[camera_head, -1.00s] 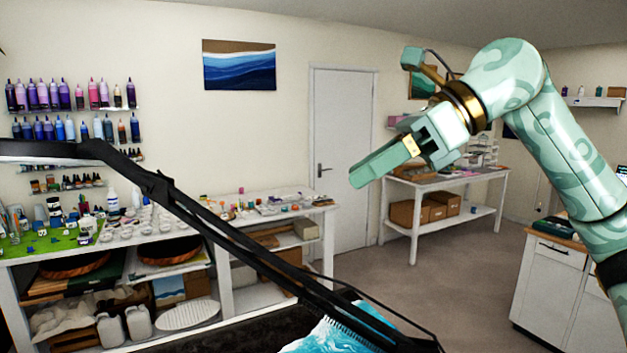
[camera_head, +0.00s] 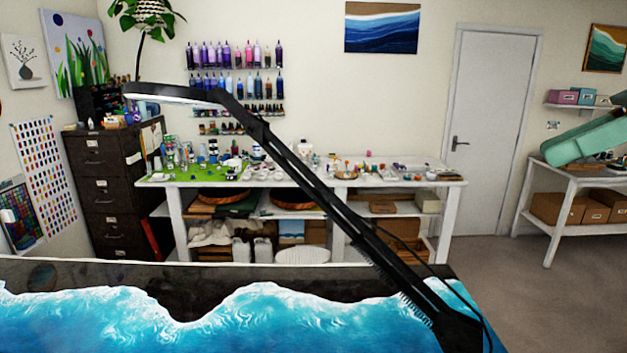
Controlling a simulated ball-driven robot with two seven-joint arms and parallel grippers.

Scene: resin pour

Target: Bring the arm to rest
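My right gripper (camera_head: 592,138) shows only in part at the right edge of the head view. A mint-green finger of it points left, raised in front of the far white side table. The rest of the gripper and the arm are cut off by the frame edge, so I cannot tell whether it is open or shut, and I see nothing held in it. My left gripper is not in view.
A table with a blue-and-white wave resin top (camera_head: 250,320) fills the front. A black jointed lamp (camera_head: 330,205) crosses above it. A white workbench (camera_head: 400,184) with supplies stands behind, with a dark filing cabinet (camera_head: 108,195) at left. Floor is clear at right.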

